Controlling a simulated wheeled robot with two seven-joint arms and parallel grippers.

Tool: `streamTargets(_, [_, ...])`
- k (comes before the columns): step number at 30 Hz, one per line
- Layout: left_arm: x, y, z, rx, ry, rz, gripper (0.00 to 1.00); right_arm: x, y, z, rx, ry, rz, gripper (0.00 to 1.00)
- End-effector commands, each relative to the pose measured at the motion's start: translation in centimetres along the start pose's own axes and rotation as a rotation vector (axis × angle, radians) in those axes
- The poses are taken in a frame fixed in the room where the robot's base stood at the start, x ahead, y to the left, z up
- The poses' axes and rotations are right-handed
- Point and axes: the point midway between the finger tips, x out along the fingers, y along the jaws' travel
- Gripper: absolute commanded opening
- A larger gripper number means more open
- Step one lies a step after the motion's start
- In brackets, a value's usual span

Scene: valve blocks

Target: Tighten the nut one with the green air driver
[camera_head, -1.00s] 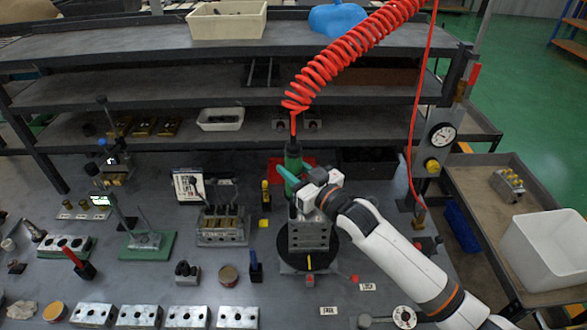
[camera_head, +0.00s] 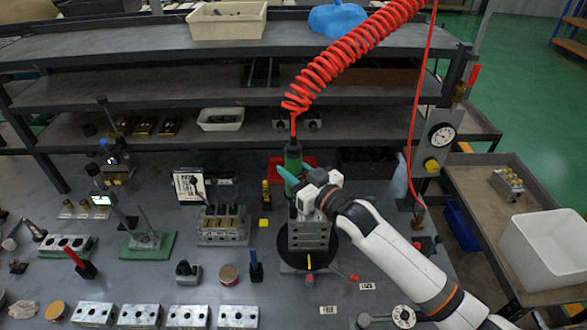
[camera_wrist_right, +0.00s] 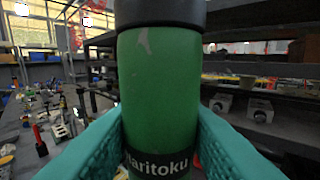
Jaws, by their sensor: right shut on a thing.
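The green air driver (camera_head: 293,158) hangs upright below the red coiled hose, above a grey valve block (camera_head: 309,236) on a round black turntable (camera_head: 326,255). My right gripper (camera_head: 290,182) is shut on the driver's body. In the right wrist view the driver (camera_wrist_right: 159,95) fills the middle, with a teal finger on each side. The driver's lower end and the nut are hidden behind my gripper and arm, so I cannot tell whether they touch. My left gripper is not in view.
The red coiled hose (camera_head: 345,55) runs from the driver up to the right. Shelves (camera_head: 180,85) stand behind. Several metal blocks (camera_head: 187,316) line the table's front edge. A blocks fixture (camera_head: 222,226) stands left of the turntable. A white bin (camera_head: 548,249) is at the right.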

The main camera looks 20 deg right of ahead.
Motion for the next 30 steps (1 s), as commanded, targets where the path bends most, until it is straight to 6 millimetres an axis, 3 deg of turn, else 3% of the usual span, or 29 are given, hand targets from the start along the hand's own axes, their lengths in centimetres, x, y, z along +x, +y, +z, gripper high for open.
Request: streamTargets(30, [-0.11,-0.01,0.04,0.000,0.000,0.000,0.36,0.01,0.02,-0.44,0.000,-0.004,0.001,0.00])
